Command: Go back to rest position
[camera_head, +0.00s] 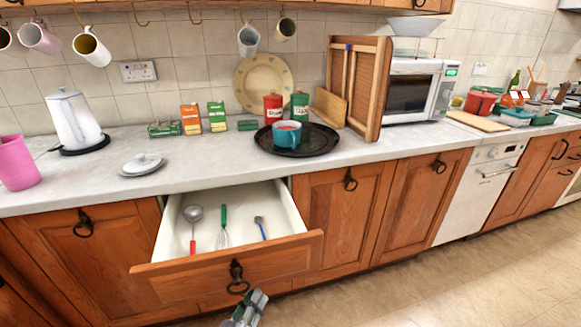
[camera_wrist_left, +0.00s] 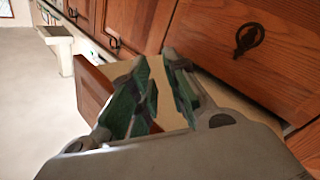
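My left gripper (camera_head: 256,298) shows at the bottom of the head view, just below the ring handle (camera_head: 237,278) of the pulled-out drawer (camera_head: 285,245). In the left wrist view its two green-padded fingers (camera_wrist_left: 156,62) stand apart with nothing held between them. The gripper appears clear of the handle. The drawer holds a ladle (camera_head: 193,218) with a red handle, a green-handled whisk (camera_head: 223,228) and a blue-handled utensil (camera_head: 262,229). My right gripper is in neither view.
The counter above carries a white kettle (camera_head: 75,122), a white lid (camera_head: 141,164) and a black tray (camera_head: 318,147) with a teal mug (camera_head: 287,133). The open drawer juts out from the cabinets. The floor (camera_head: 420,290) at the right is clear.

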